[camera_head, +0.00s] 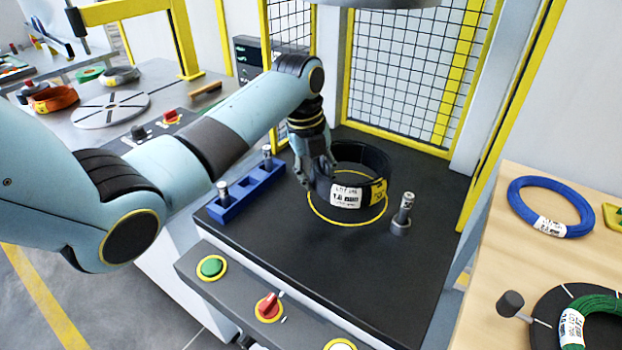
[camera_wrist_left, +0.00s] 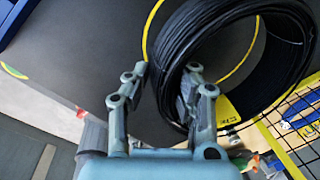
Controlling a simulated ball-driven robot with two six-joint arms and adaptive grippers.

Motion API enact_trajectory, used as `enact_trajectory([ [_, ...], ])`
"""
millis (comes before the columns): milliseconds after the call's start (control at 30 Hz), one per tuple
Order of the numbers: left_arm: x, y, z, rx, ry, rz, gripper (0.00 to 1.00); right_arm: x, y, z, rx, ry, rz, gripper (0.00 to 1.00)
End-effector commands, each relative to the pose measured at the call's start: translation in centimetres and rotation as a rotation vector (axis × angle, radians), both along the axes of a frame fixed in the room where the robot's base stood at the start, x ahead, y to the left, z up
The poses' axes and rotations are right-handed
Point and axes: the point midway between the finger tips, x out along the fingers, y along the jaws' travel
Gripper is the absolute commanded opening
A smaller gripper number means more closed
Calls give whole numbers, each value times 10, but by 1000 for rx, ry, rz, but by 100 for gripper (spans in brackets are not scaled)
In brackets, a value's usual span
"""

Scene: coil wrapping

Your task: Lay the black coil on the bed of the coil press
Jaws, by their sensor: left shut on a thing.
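The black coil (camera_head: 366,193), with a white label and a yellow tag, is over the black bed (camera_head: 285,250) of the coil press. A yellow ring (camera_head: 345,222) is marked on the bed, and the coil appears towards its back right. I cannot tell whether the coil touches the bed. My left gripper (camera_head: 320,182) is at the coil's left side, shut on its wall. In the left wrist view, the gripper's fingers (camera_wrist_left: 160,92) are on either side of the wall of the coil (camera_wrist_left: 195,38). My right gripper is not in view.
A blue block (camera_head: 246,195) with metal pins and a separate metal post (camera_head: 402,215) stand on the bed. Yellow-framed mesh guards (camera_head: 405,80) close the back. A control panel (camera_head: 240,285) runs along the front. A blue coil (camera_head: 514,205) lies on the wooden table at right.

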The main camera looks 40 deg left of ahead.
Motion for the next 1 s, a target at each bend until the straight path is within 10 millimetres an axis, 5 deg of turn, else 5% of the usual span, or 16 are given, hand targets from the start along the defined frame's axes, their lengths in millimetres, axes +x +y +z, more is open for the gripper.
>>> enact_trajectory([
  [400,5,1,-36,-1,-5,-1,0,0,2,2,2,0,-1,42],
  [767,6,1,-40,0,-8,0,0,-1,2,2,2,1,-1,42],
  [800,3,1,-43,1,-1,0,27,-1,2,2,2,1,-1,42],
  [1000,3,1,-42,1,-1,0,46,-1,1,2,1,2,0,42],
])
